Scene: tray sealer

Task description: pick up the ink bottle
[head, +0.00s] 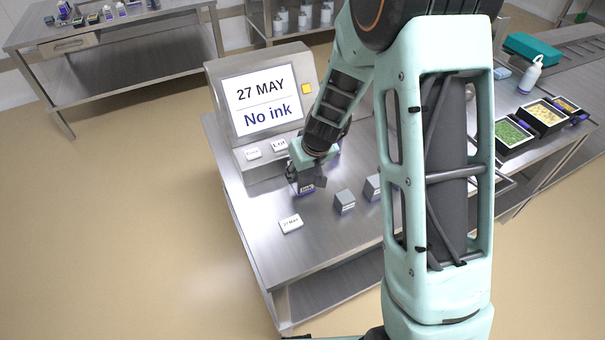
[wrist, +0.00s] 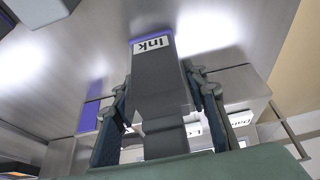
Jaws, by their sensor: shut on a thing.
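The ink bottle (head: 306,188) is a dark grey block with a purple band and a white "Ink" label. It is at the steel table, in front of the printer screen. My gripper (head: 307,177) is shut on it from above, and my fingers and wrist hide much of it in the head view. In the wrist view the ink bottle (wrist: 158,85) sits between the two fingers of my gripper (wrist: 163,100), its labelled end pointing away. I cannot tell whether it touches the table.
The printer screen (head: 263,103) reads "27 MAY" and "No ink". Two grey blocks (head: 344,202) (head: 373,188) stand to the right of the bottle. A white "27 MAY" piece (head: 291,224) lies in front. Filled trays (head: 512,135) are at the right.

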